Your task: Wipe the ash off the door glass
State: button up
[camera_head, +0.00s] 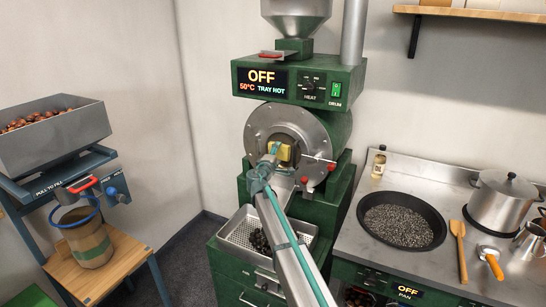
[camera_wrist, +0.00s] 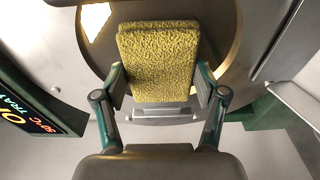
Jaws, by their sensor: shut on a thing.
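The roaster's round metal door (camera_head: 262,118) faces me in the middle of the head view. A yellow wiping pad (camera_wrist: 158,60) with a rough, textured face is held in front of it. My gripper (camera_wrist: 160,85) is shut on the pad, one finger on each side. In the head view, my gripper (camera_head: 276,160) and the pad (camera_head: 284,153) cover most of the door's centre. In the wrist view, the door glass (camera_wrist: 224,28) looks brownish around the pad, with a bright patch at upper left. I cannot tell whether the pad touches the glass.
Red-knobbed handles (camera_head: 304,180) stand just right of the door. A perforated tray (camera_head: 236,232) with dark chestnuts sits below, under my arm. The control panel (camera_head: 300,84) above reads OFF, 50°C, TRAY HOT. A counter with a pan (camera_head: 440,222) is at right; a chestnut hopper (camera_head: 50,138) is at left.

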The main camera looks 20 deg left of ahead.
jog(key=shift+d, duration=0.55)
jog(key=shift+f+b, duration=0.1)
jog(key=shift+b, duration=0.4)
jog(key=shift+w+a+b, duration=0.1)
jog(key=shift+b, duration=0.2)
jog(key=shift+w+a+b, duration=0.2)
jog(key=shift+a+b, duration=1.7)
jog(key=shift+a, duration=1.45)
jog(key=shift+s, duration=0.15)
